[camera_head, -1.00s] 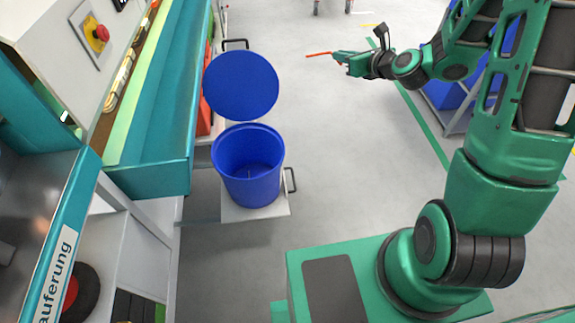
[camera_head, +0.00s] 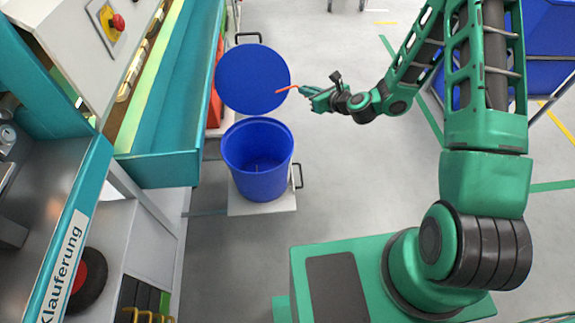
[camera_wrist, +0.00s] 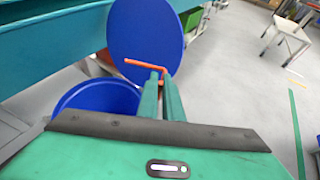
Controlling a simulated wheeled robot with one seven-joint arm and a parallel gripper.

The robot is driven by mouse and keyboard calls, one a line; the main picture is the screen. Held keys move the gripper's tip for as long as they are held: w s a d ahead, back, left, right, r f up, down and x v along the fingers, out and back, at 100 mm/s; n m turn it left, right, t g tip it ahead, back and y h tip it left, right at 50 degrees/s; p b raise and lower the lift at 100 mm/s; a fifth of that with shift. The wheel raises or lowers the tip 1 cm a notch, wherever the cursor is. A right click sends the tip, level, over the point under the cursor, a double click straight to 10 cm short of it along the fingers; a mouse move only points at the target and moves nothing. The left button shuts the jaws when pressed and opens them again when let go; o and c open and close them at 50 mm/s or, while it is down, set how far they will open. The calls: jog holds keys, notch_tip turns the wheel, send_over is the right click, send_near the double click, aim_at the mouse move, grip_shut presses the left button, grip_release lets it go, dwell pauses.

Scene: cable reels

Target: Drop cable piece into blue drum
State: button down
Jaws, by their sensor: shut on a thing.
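My gripper (camera_head: 309,92) is shut on a red-orange cable piece (camera_head: 287,89), whose free end points left. In the head view the cable piece overlaps the blue round lid (camera_head: 248,78). The open blue drum (camera_head: 262,182) stands below and left of my gripper, on a light wheeled base, with the lid upright behind it. In the wrist view the cable piece (camera_wrist: 145,65) shows bent at the tips of my gripper (camera_wrist: 163,80), in front of the lid (camera_wrist: 140,30). The drum rim (camera_wrist: 75,95) is at the left, partly hidden by my gripper's body. A thin piece is inside the drum.
A teal trough bench (camera_head: 165,165) runs along the left of the drum. A control box with a red button (camera_head: 117,21) stands at upper left. A blue container (camera_head: 560,40) is at the right. Grey floor between drum and my base is clear.

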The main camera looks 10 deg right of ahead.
jog(key=s+a+f, duration=0.1)
jog(key=a+f, duration=0.6)
jog(key=f, duration=0.3)
jog(key=s+a+f, duration=0.2)
jog(key=a+f, duration=0.5)
jog(key=f, duration=0.4)
jog(key=shift+a+f, duration=0.1)
jog(key=c, duration=1.8)
grip_release()
jog(key=shift+c, duration=0.2)
